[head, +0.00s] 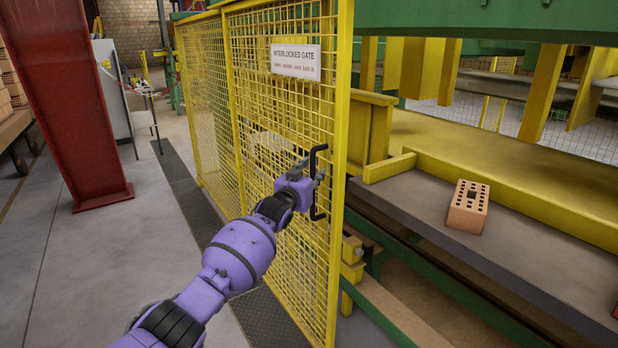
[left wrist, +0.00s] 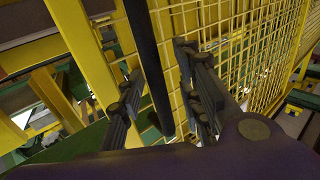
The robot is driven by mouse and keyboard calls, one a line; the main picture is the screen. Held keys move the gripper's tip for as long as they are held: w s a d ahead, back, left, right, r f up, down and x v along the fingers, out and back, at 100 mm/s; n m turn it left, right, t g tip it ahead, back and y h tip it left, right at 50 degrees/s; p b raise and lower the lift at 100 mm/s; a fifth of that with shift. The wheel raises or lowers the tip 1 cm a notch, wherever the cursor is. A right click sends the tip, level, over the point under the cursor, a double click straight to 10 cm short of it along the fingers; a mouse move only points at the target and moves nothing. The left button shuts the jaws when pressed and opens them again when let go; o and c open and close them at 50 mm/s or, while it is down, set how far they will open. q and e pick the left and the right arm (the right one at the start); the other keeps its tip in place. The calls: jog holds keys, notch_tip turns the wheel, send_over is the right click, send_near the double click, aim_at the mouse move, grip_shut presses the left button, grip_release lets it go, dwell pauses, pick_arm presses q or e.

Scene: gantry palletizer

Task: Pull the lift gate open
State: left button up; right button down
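The lift gate (head: 285,105) is a yellow mesh panel in the head view, upright, with a white "INTERLOCKED GATE" sign (head: 296,61) near its top. A black bar handle (head: 314,213) stands upright near the panel's right edge. My left gripper (head: 312,185) is at the handle's middle. In the left wrist view, the dark handle bar (left wrist: 148,60) runs between the two spread fingers of my left gripper (left wrist: 158,92), with gaps visible on both sides. The fingers look open around the bar, not closed on it. My right gripper is not in view.
Right of the gate's edge is a grey conveyor shelf (head: 420,205) with a brick (head: 467,206), beside yellow and green machine framing. A red column (head: 75,100) stands at the left. The grey floor (head: 70,270) between column and gate is clear.

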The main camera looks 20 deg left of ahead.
pick_arm(q)
jog(key=s+a, duration=0.1)
jog(key=s, duration=1.1)
